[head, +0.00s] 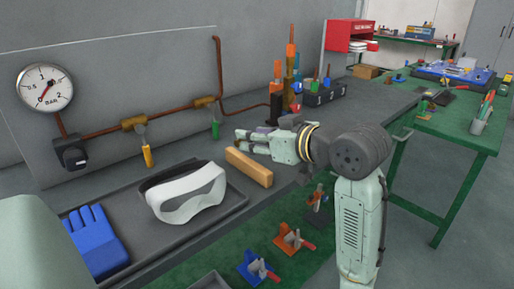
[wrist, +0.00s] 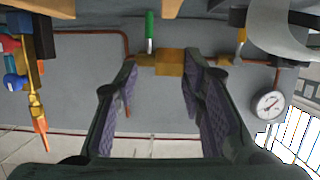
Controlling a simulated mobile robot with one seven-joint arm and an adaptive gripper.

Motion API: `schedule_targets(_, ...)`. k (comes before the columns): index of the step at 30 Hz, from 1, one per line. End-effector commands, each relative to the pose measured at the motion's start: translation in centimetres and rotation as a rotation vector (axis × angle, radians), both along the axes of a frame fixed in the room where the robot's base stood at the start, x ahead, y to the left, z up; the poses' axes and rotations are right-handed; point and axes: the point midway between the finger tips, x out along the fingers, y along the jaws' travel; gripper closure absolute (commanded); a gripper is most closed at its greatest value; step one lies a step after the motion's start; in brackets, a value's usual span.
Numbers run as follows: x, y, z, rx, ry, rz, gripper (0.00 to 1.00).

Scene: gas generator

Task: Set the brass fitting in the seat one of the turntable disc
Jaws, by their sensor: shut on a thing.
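My gripper (head: 240,134) reaches left over the grey bench, toward the wall panel. In the wrist view its two purple-padded fingers (wrist: 160,64) stand apart with a brass-coloured block, the brass fitting (wrist: 170,63), between their tips. The brass valves on the wall lie behind it, so its outline is hard to part from them. In the head view I cannot make out the fitting. I cannot identify the turntable disc or its seat one in either view.
A wooden block (head: 248,167) lies just below my gripper. The copper pipe (head: 170,114) with valves and a gauge (head: 45,87) is on the wall.

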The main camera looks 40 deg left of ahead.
Motion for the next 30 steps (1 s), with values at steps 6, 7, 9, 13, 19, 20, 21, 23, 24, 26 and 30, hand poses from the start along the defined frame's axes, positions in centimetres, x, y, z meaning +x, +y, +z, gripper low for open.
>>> schedule_targets(6, 0.1, 0.2, -2.4, -0.001, 0.004, 0.001, 0.97)
schedule_targets(7, 0.1, 0.2, -2.7, -0.001, 0.004, 0.001, 0.97)
schedule_targets(9, 0.1, 0.1, -3.3, -0.001, 0.002, 0.0, 0.97)
schedule_targets(13, 0.1, 0.1, -3.6, 0.0, 0.0, 0.0, 0.97)
schedule_targets(19, 0.1, 0.1, -3.6, 0.0, 0.0, 0.0, 0.97)
schedule_targets(20, 0.1, 0.1, -3.8, 0.0, 0.0, 0.0, 0.97)
schedule_targets(21, 0.1, 0.1, -3.9, 0.0, 0.0, 0.0, 0.97)
schedule_targets(23, 0.1, 0.1, -3.9, 0.0, 0.0, 0.0, 0.61)
schedule_targets(24, 0.1, 0.1, -3.9, 0.0, 0.0, 0.0, 0.59)
schedule_targets(26, 0.1, 0.1, -3.9, 0.0, 0.0, 0.0, 0.55)
schedule_targets(30, 0.1, 0.1, -3.9, 0.0, 0.0, 0.0, 0.45)
